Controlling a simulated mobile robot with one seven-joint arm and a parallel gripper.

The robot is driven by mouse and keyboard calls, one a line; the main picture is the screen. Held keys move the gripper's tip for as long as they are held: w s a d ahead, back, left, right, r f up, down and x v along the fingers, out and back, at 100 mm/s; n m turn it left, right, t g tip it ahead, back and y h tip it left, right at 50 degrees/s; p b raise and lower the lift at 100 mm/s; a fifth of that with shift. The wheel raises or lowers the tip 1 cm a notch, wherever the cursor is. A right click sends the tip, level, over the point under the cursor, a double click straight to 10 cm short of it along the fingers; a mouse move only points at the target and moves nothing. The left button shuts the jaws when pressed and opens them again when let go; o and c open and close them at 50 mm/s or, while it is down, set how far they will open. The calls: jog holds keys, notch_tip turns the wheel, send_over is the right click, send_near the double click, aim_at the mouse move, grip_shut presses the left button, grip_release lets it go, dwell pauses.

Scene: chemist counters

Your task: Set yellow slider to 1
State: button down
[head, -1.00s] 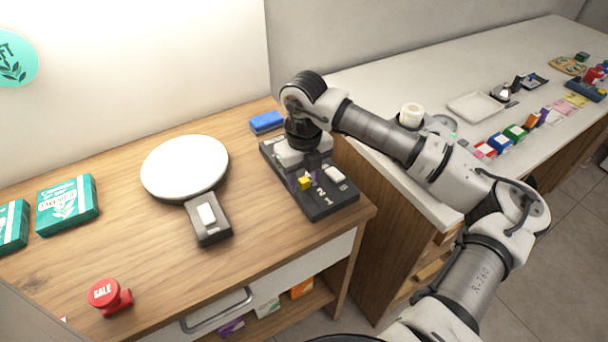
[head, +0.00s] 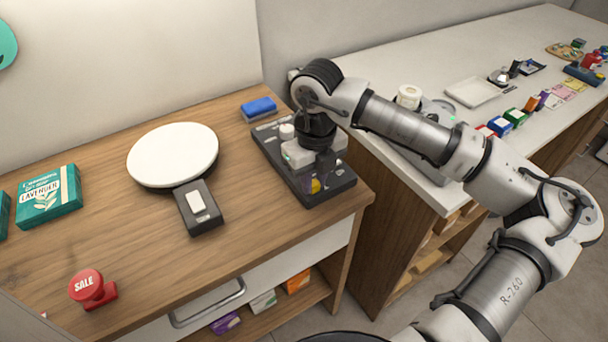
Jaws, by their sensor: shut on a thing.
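The dark slider panel (head: 336,189) lies on the wooden counter near its right front corner. The yellow slider (head: 316,186) shows as a small yellow patch towards the panel's near end. A white knob (head: 287,131) stands at the panel's far end. My gripper and wrist cover most of the panel's middle, and the number markings cannot be read now.
A round white plate device (head: 173,154) with a dark switch box (head: 199,208) sits left of the panel. A blue block (head: 259,108) lies behind it. A red SALE stamp (head: 92,288) and a teal box (head: 48,195) are further left. The white counter (head: 400,68) is at right.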

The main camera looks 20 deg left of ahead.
aim_at(315, 185)
jog(key=shift+s+d, duration=0.15)
jog(key=c, duration=1.3)
grip_release()
jog(key=shift+s+d, duration=0.1)
jog(key=shift+d, duration=0.05)
jog(key=shift+r, duration=0.25)
notch_tip(315, 185, up, 13)
jog(key=shift+r+b, duration=0.15)
jog(key=shift+b, duration=0.8)
